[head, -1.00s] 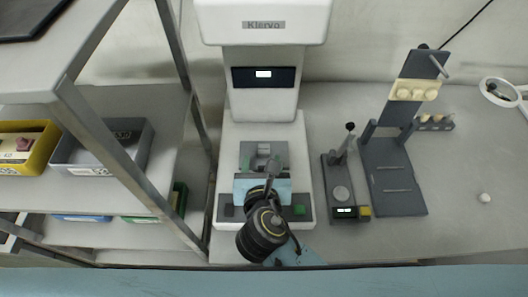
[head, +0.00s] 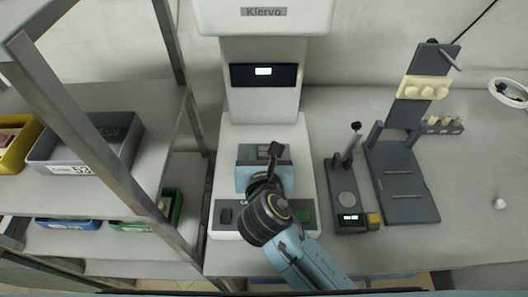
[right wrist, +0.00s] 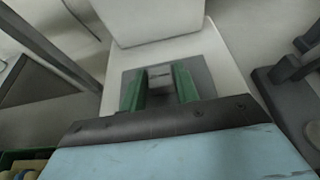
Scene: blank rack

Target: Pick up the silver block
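The silver block (right wrist: 160,75) shows in the right wrist view as a small grey piece between the far ends of my right gripper's two green fingers. The fingers lie close along its left and right sides, and I cannot tell if they touch it. In the head view my right gripper (head: 264,150) is over the plate of the white machine, pointing away from me. Its wrist and body hide most of the block there. My left gripper is not in view.
The white machine (head: 262,85) rises behind the gripper. A dark gauge stand (head: 347,190) and a dark rack with cream pieces (head: 405,195) stand to the right. A metal shelf with a grey bin (head: 90,140) is at left. The bench at far right is mostly clear.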

